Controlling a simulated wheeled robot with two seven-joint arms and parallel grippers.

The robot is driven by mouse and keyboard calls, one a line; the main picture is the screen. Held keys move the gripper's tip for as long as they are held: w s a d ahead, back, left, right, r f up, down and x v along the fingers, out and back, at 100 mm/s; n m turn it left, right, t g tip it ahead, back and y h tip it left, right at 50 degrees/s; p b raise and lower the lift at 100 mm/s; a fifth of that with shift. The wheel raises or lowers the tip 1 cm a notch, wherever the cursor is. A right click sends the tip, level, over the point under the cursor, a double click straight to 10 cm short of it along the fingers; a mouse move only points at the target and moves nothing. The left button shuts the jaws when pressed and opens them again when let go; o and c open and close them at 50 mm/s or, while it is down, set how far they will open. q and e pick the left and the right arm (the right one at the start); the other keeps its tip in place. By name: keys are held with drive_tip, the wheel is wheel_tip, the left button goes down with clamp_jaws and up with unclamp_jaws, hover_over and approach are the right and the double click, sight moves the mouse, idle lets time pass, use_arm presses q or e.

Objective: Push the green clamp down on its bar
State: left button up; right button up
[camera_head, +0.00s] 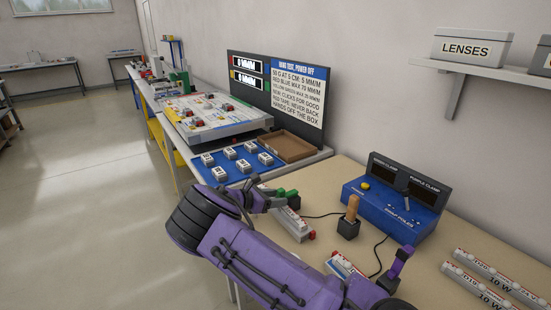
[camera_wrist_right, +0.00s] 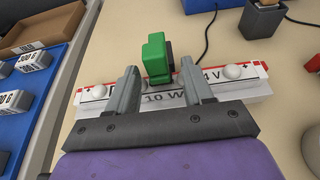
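The green clamp (camera_wrist_right: 156,56) stands upright at the white bar (camera_wrist_right: 207,89) marked 10 W and 4 V in the right wrist view. In the head view only part of the clamp (camera_head: 292,197) shows beside my gripper, over the bar (camera_head: 293,226). My right gripper (camera_wrist_right: 158,70) is open, its two grey fingers apart, one to each side of the clamp and reaching over the bar. The clamp is not gripped. In the head view my right gripper (camera_head: 268,197) is low over the bar. My left gripper is not in view.
A blue box (camera_head: 392,212) with two dark displays stands at the right. A wooden-handled tool (camera_head: 350,217) stands in a dark holder. More white bars (camera_head: 500,275) lie at the front right. A blue tray of weights (camera_head: 237,163) and a brown tray (camera_head: 287,146) lie beyond.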

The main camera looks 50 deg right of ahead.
drive_tip(key=shift+w+a+r, duration=0.1)
drive_tip(key=shift+w+a, duration=0.05)
drive_tip(key=shift+a, duration=0.1)
drive_tip(key=b+v, duration=0.3)
drive_tip(key=v, duration=0.7)
